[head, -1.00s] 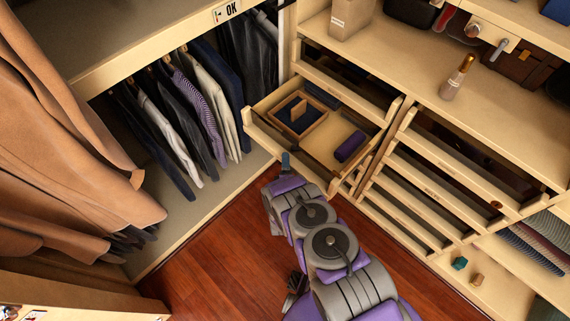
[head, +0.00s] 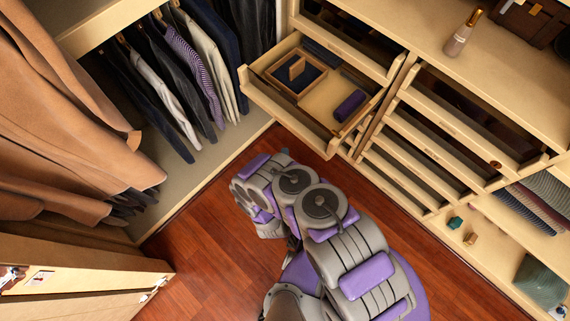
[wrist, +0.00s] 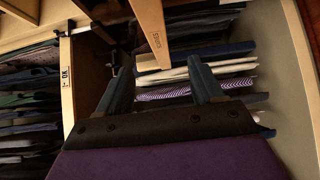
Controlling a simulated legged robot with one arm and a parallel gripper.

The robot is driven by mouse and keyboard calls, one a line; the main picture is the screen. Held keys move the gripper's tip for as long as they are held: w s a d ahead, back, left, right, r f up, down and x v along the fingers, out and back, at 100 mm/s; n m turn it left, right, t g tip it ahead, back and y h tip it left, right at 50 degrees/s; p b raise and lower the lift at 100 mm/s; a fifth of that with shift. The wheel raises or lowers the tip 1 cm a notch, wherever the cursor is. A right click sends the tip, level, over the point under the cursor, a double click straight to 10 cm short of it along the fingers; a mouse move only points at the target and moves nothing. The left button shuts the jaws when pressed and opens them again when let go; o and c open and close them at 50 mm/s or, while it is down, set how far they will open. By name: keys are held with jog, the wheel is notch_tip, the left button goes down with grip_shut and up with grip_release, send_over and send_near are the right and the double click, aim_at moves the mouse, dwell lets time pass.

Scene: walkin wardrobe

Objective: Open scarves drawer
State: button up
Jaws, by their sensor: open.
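An open wooden drawer (head: 307,122) sticks out of the left drawer column. It holds a wooden box with dark blue lining (head: 296,73) and a purple roll (head: 350,105). I cannot read its label in the head view. In the wrist view a light wooden front with a small label (wrist: 152,28) shows, too small to read surely. My gripper (wrist: 160,66) is open and empty in the wrist view, its fingers below and apart from that front. In the head view my arm covers the floor before the drawer, and the gripper itself is hidden.
More slatted drawer fronts (head: 440,135) stand to the right. A bottle (head: 463,33) stands on the counter. Hanging shirts (head: 180,75) and brown coats (head: 70,120) are at the left, with a wooden cabinet piece (head: 80,280) at lower left. Red wooden floor (head: 195,240) is clear around my arm.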

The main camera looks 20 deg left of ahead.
jog(key=shift+v, duration=0.95)
